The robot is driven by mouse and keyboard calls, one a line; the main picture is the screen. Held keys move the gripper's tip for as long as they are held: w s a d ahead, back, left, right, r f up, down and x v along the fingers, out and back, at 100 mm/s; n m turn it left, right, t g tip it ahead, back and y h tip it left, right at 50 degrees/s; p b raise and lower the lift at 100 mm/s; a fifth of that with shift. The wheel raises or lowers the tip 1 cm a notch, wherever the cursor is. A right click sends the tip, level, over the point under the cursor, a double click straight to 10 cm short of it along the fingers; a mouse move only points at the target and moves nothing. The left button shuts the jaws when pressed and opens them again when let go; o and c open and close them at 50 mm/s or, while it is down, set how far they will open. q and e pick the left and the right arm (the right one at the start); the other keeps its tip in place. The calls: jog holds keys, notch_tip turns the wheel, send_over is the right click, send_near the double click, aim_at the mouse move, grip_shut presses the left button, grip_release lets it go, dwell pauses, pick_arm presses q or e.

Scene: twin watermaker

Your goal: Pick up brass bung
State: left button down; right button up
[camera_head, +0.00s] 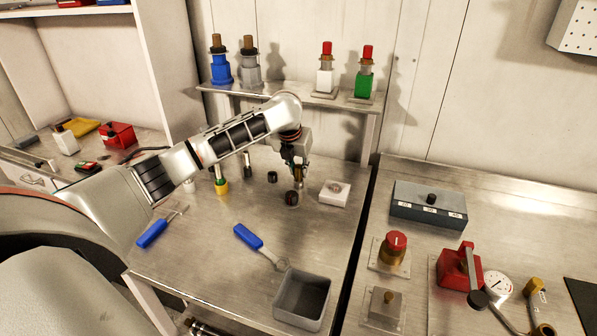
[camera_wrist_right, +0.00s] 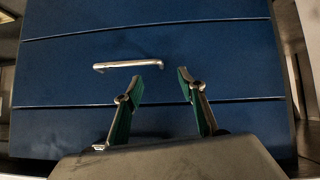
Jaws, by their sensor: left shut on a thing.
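My left gripper (camera_head: 299,180) points down over the middle of the steel bench and is shut on a small brass-coloured piece, the brass bung (camera_head: 299,172). The fingers hide most of it. A dark round cap-like part (camera_head: 292,198) is just below the fingertips; I cannot tell whether they touch. A white block (camera_head: 334,193) with a round recess is just right of the gripper. My right gripper (camera_wrist_right: 158,90) is open and empty in the right wrist view, in front of blue drawers.
The steel bench (camera_head: 205,262) also holds a grey open bin (camera_head: 302,298), two blue-handled tools, (camera_head: 248,237) and (camera_head: 152,233), a yellow-and-green piece (camera_head: 221,182) and a small dark ring (camera_head: 272,177). A drawer handle (camera_wrist_right: 128,65) shows near my right gripper.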

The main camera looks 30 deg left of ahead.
aim_at(299, 166)
pick_arm(q)
notch_tip(299, 166, up, 20)
jog(key=shift+f, duration=0.25)
jog(key=c, duration=2.7)
grip_release()
grip_shut()
